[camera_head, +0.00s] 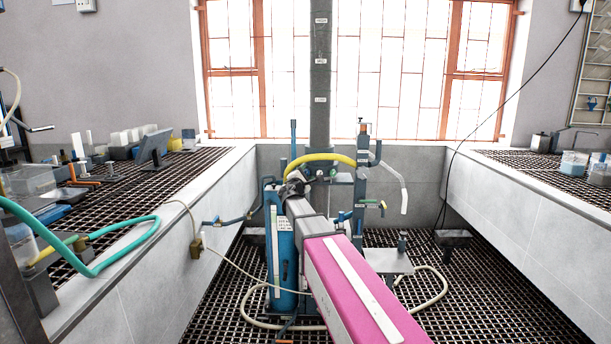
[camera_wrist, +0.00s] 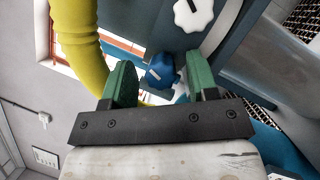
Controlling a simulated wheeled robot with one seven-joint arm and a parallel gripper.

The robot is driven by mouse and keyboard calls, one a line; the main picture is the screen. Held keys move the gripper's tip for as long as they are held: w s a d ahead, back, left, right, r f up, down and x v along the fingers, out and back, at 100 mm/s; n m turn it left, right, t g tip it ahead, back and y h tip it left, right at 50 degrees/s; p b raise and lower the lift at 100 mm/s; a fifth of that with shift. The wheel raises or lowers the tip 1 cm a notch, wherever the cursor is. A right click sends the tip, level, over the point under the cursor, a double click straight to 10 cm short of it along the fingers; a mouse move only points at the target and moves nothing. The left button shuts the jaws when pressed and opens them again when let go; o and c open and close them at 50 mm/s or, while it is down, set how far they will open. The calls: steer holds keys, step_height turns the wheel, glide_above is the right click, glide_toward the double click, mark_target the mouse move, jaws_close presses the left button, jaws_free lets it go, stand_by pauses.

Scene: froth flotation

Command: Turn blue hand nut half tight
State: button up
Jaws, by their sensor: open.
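The blue hand nut (camera_wrist: 160,72) shows in the wrist view, just beyond and between the two green fingertips of my gripper (camera_wrist: 150,85). The fingers are apart, with a gap on both sides of the nut as seen here. I cannot tell from this angle whether the nut is level with the fingertips in depth. A white knob (camera_wrist: 193,13) with a dark mark sits just above and right of the nut on a dark blue panel. In the head view my pink arm reaches to the blue machine (camera_head: 281,245), and the nut is hidden there.
A thick yellow hose (camera_wrist: 72,45) runs close to the left finger; it also arches over the machine in the head view (camera_head: 318,158). A grey column (camera_head: 320,75) stands behind. Cluttered benches (camera_head: 130,175) line the left side. A pale hose (camera_head: 260,320) lies on the floor grating.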

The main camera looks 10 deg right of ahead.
steer(key=c, duration=0.9)
steer(key=shift+c, duration=0.2)
steer(key=shift+m, duration=0.4)
steer(key=shift+r+m+g, duration=0.15)
steer(key=shift+m+g, duration=0.35)
steer(key=shift+m, duration=0.7)
steer(key=m+g, duration=0.1)
steer(key=m, duration=0.3)
steer(key=shift+r+g, duration=0.1)
steer(key=shift+g, duration=0.3)
steer(key=m+y, duration=0.1)
steer(key=m, duration=0.2)
steer(key=shift+r+g, duration=0.1)
steer(key=shift+g, duration=0.3)
steer(key=shift+r+m+g+y, duration=0.1)
steer(key=shift+m+g+y, duration=0.2)
steer(key=shift+m+y, duration=0.95)
steer(key=shift+m+h, duration=0.35)
steer(key=shift+m, duration=0.1)
